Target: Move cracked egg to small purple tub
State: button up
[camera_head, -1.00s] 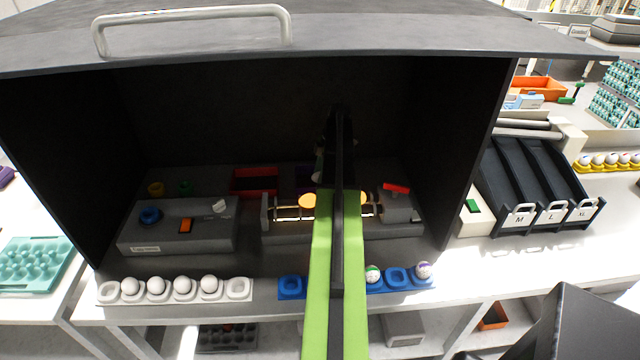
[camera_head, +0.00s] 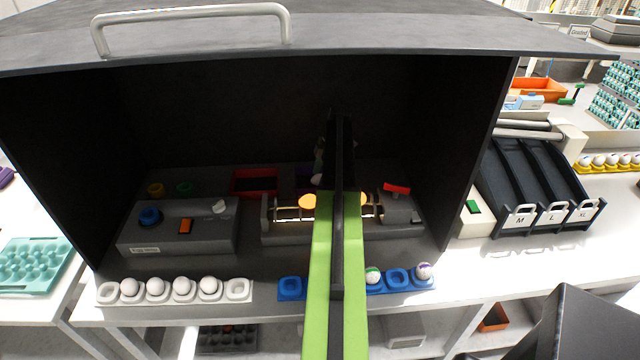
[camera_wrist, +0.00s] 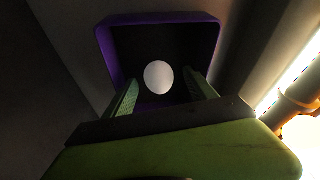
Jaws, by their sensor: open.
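The small purple tub (camera_wrist: 103,50) fills the upper middle of the wrist view. In the head view only part of the tub (camera_head: 302,178) shows, left of my arm at the back of the dark booth. A plain white egg (camera_wrist: 158,77) lies within the tub's outline in the wrist view. No crack can be made out on it. My gripper (camera_wrist: 162,84) is open, with one green finger on each side of the egg and apparent gaps between. Whether the egg rests on the tub floor is hard to tell. In the head view my arm hides most of the gripper.
A red tub (camera_head: 254,183) stands left of the purple one. A lit roller unit with a glowing egg (camera_head: 308,201) lies in front. A control box (camera_head: 180,225) is at left. A white egg holder (camera_head: 238,290) and a blue one (camera_head: 291,287) line the front edge.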

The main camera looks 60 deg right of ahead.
jog(key=p+v, duration=1.6)
jog(key=v, duration=0.1)
jog(key=shift+r+p, duration=0.25)
jog(key=shift+p, duration=0.15)
jog(key=shift+s, duration=0.1)
jog(key=shift+a+f, duration=0.1)
jog(key=shift+f, duration=0.05)
